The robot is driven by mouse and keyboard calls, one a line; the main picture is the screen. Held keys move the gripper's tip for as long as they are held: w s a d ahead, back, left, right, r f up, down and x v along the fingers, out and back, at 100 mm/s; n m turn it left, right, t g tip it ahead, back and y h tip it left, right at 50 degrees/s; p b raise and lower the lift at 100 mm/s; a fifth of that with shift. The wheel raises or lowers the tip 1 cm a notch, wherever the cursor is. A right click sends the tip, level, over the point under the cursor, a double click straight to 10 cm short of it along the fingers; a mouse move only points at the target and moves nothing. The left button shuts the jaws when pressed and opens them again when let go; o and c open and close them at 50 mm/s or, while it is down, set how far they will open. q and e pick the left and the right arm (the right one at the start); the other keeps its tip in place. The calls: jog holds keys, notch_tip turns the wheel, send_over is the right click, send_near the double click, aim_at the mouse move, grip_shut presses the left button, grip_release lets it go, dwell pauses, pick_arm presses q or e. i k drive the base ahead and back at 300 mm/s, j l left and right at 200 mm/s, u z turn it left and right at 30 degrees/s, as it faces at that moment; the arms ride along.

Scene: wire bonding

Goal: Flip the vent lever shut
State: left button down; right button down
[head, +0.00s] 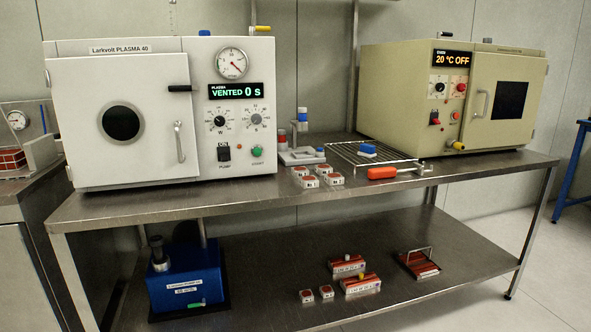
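The white Larkvolt Plasma 40 machine (195,160) stands on the left of the steel bench, its display (235,90) reading VENTED 0 s. A small yellow-handled lever (261,28) sticks out sideways at its top right edge. A small blue handle (204,33) sits on its top. No label marks either as the vent lever, so I cannot tell which it is. A black latch handle (180,88) lies horizontally at the upper right of the machine's door (80,140), which looks closed. Neither of my grippers is in view.
A beige oven (400,100) reading 20 °C OFF stands at the right of the bench (250,200). Several small red-topped boxes (333,179), a wire rack (345,150) and an orange-handled tool (382,173) lie between the machines. A blue pump (185,275) stands on the lower shelf.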

aim_at(267, 28)
jog(key=i+l, duration=0.2)
jog(key=l, duration=0.2)
jog(key=i+l, duration=0.2)
jog(key=l, duration=0.15)
jog(key=i+l, duration=0.2)
jog(key=l, duration=0.2)
jog(key=i+l, duration=0.2)
jog(key=l, duration=0.2)
jog(key=i+l+u, duration=0.15)
jog(key=l+u, duration=0.3)
jog(key=i+l+u, duration=0.1)
jog(key=l+u, duration=0.15)
jog(key=u, duration=0.9)
